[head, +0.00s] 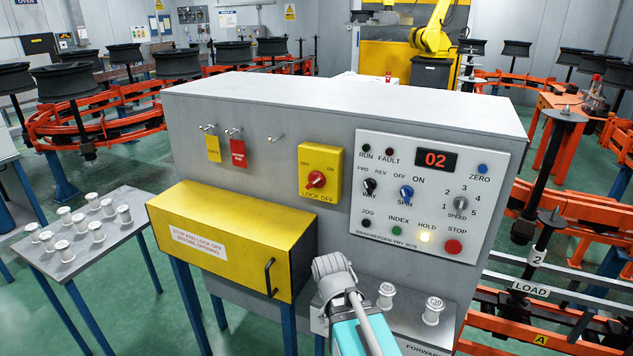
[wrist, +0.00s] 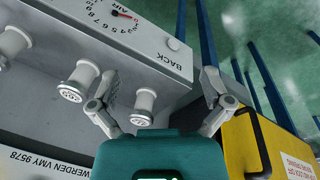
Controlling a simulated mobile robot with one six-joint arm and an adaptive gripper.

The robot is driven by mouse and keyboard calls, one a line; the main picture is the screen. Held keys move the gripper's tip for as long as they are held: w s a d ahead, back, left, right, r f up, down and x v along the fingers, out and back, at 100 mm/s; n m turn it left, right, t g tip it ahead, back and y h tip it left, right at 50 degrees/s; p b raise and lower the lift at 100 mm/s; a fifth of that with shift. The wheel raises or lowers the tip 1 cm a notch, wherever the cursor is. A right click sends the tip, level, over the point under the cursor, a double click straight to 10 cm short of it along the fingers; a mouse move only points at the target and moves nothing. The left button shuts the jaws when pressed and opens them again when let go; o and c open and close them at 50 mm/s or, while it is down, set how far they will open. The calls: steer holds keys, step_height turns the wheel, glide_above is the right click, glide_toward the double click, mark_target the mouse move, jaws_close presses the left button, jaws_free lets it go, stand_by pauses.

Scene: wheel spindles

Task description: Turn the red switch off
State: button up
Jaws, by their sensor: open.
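The red switch (head: 316,179) is a round knob on a yellow plate (head: 332,158) marked LOCK OFF, on the front of the grey cabinet. A pale mark on the knob seems to point to the upper right. The small labels above it are hard to read. My gripper (wrist: 159,74) has its two grey fingers spread wide in the wrist view, with nothing held. It is low in front of the cabinet, below the switch and apart from it. The switch is not in the wrist view.
A yellow cover (head: 226,227) with a black handle juts out left of my arm. A control panel (head: 375,218) is right of the switch. White spools (head: 433,311) stand on the ledge below, one near my fingers. Tags hang on hooks at upper left. A spool table (head: 60,271) is at left.

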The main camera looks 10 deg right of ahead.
steer(key=w+d+r+t+h+p, duration=0.2)
steer(key=w+r+t+h, duration=0.15)
steer(key=w+r, duration=0.2)
steer(key=n+t+h+p, duration=0.2)
steer(key=t+h+p, duration=0.3)
steer(key=t, duration=0.5)
glide_toward(313, 184)
steer(key=v, duration=0.3)
steer(key=shift+a+f+h+b, duration=0.1)
steer(key=shift+f+h+b, duration=0.15)
steer(key=shift+b, duration=0.2)
steer(key=shift+w, duration=0.1)
steer(key=x, duration=1.3)
steer(key=shift+w+r, duration=0.15)
steer(key=shift+w, duration=0.15)
